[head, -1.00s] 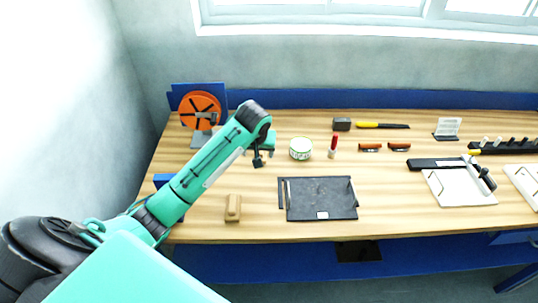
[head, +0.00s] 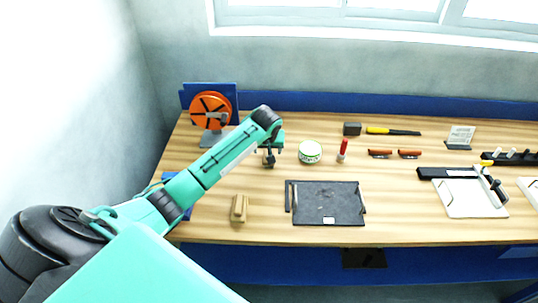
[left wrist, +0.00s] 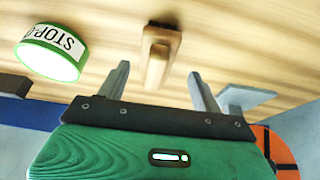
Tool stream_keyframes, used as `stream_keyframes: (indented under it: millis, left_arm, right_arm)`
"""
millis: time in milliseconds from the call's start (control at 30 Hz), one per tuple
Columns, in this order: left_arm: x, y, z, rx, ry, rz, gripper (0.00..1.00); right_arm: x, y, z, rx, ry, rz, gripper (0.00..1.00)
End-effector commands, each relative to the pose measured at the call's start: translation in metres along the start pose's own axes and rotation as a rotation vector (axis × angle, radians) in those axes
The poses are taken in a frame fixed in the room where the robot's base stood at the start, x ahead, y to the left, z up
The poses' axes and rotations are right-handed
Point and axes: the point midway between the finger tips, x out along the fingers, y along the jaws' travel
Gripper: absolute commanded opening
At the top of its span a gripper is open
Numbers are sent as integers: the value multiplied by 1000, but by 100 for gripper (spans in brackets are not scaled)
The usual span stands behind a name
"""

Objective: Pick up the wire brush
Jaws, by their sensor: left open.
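A tan wooden piece with a raised grip and a dark fringe looks like the wire brush (head: 239,208). It lies near the table's front edge, left of the dark tray. It also shows at the top middle of the left wrist view (left wrist: 157,55), beyond the fingertips and roughly between them. My left gripper (head: 268,158) points down above the table, farther back and to the right of the brush. Its two fingers stand apart with nothing between them, as the left wrist view (left wrist: 160,80) shows. My right gripper is not in view.
A green-and-white tape roll (head: 310,152) stands right of my left gripper. A dark tray (head: 335,218) lies right of the brush. An orange disc on a stand (head: 210,110) is at the back left. Bare wood surrounds the brush.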

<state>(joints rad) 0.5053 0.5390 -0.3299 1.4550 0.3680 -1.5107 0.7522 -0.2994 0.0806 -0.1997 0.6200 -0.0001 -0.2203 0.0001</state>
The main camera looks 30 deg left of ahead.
Motion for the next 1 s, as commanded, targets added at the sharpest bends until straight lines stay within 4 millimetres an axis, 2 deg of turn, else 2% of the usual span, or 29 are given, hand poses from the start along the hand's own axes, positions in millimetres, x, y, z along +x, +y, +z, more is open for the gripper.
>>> stream_keyframes:
  millis: [200,333,667,700,900,1000]
  left_arm:
    - [22,6,-5,0,-3,-1,66]
    - [38,5,-4,-1,-2,-2,66]
    - [45,5,-4,0,0,-1,66]
    - [45,5,-4,0,0,-1,64]
    - [45,5,-4,0,0,0,25]
    - [45,5,-4,0,1,0,11]
  right_arm:
    - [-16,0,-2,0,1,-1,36]
    - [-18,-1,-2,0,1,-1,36]
    - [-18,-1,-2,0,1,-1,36]
    - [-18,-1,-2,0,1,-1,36]
    - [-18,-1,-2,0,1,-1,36]
    - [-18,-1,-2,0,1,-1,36]
